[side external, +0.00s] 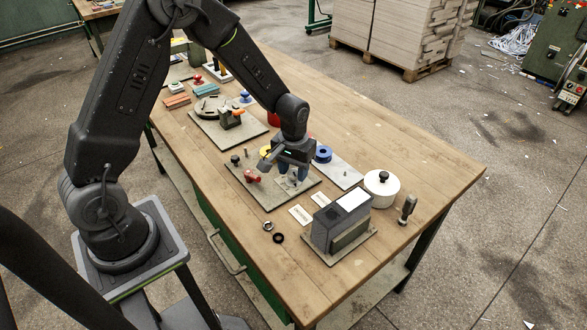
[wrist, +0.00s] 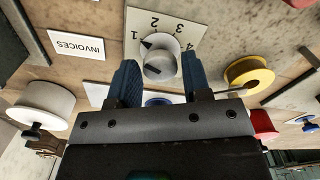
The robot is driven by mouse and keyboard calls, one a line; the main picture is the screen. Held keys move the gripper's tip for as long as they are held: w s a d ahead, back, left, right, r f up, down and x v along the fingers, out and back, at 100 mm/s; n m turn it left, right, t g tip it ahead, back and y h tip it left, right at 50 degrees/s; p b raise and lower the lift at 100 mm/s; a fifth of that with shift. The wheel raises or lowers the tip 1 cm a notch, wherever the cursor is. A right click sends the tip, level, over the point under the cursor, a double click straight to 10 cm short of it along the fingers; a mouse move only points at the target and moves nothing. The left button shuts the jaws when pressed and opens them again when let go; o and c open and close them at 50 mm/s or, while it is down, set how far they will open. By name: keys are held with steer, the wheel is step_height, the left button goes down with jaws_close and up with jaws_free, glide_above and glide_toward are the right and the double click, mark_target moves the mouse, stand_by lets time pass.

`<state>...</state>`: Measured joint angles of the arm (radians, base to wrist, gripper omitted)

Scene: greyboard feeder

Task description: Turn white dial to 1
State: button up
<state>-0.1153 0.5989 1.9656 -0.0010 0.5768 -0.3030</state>
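The white dial (wrist: 166,62) sits on a pale plate (wrist: 186,18) marked 1, 2, 3 and 4 in the wrist view. Its black pointer (wrist: 149,42) points up and left, toward the 1; whether it lines up exactly is hard to tell. My gripper (wrist: 160,57) is open, with one blue finger on each side of the dial. I cannot tell whether either finger touches it. In the side view my gripper (side external: 289,174) is low over the grey board (side external: 268,202), and its fingers mostly hide the dial.
A red handle (side external: 252,177) is beside my gripper. A blue spool (side external: 323,154) and a yellow spool (wrist: 249,77) are close by. A grey box (side external: 338,226), a white lidded pot (side external: 381,189) and an INVOICES card (wrist: 76,46) lie nearby. The table's far right is clear.

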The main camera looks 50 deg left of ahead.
mark_target(294, 172)
steer(key=shift+o, duration=1.2)
steer(key=shift+r, duration=0.1)
step_height(294, 172, up, 14)
steer(key=shift+f, duration=0.2)
steer(key=s+d+r+m+t, duration=0.2)
steer(key=s+r, duration=0.3)
steer(key=s, duration=0.5)
steer(key=s+d+r+m+t, duration=0.2)
steer(key=s+r, duration=0.4)
steer(key=s, duration=0.4)
steer(key=shift+d+m+t, duration=0.35)
steer(key=shift+m+t, duration=0.05)
steer(key=shift+t, duration=0.4)
